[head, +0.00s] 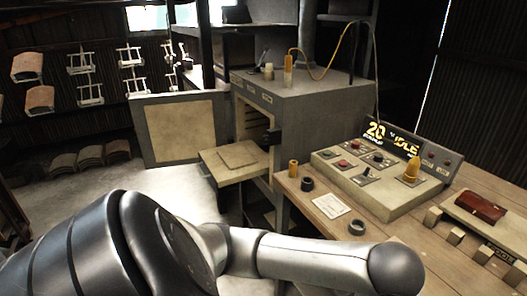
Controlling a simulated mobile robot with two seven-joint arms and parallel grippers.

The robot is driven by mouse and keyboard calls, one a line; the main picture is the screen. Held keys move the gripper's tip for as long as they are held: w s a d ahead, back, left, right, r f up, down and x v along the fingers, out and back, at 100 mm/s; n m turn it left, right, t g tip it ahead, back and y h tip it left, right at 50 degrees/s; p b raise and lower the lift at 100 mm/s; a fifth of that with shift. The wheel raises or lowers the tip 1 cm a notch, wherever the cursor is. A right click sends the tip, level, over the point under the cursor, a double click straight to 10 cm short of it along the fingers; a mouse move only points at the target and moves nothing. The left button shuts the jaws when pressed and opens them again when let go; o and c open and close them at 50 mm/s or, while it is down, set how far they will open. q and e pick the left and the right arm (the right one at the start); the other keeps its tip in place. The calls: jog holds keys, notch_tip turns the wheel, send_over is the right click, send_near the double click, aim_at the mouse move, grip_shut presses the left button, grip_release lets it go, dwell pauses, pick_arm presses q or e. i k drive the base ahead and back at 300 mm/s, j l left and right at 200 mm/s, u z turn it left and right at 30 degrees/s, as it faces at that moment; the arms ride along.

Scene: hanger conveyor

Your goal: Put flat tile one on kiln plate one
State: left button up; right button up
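The kiln (335,110) stands at the centre with its door (178,130) swung open to the left. A pale plate (255,171) sticks out of its mouth, and a thin square slab (238,156) lies on it. I cannot tell whether this slab is a tile or part of the plate. A dark red tile-like piece (480,207) lies on a pale block at the right of the bench. Curved brown tiles (27,66) hang on the rack at the left. One of my arms crosses the bottom of the view; neither gripper shows.
A control panel (380,168) reading "20" and "IDLE" stands on the wooden bench (400,238). Dark rings (357,227) and a paper card (331,206) lie on the bench. Empty white hangers (80,62) hang at the left. Stacked tiles (90,154) stand on the floor.

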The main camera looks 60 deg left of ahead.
aim_at(236, 156)
jog(key=i+j+u, duration=0.1)
jog(key=j+u, duration=0.15)
jog(key=j, duration=0.15)
jog(key=i+j+u, duration=0.15)
jog(key=j+u, duration=0.15)
jog(key=i+j+u, duration=0.25)
jog(key=j, duration=0.15)
jog(key=i+j+u, duration=0.1)
jog(key=j+u, duration=0.2)
jog(key=i+j, duration=0.5)
jog(key=j, duration=0.15)
jog(key=i+j+u, duration=0.1)
jog(key=i+j, duration=0.35)
jog(key=j, duration=0.2)
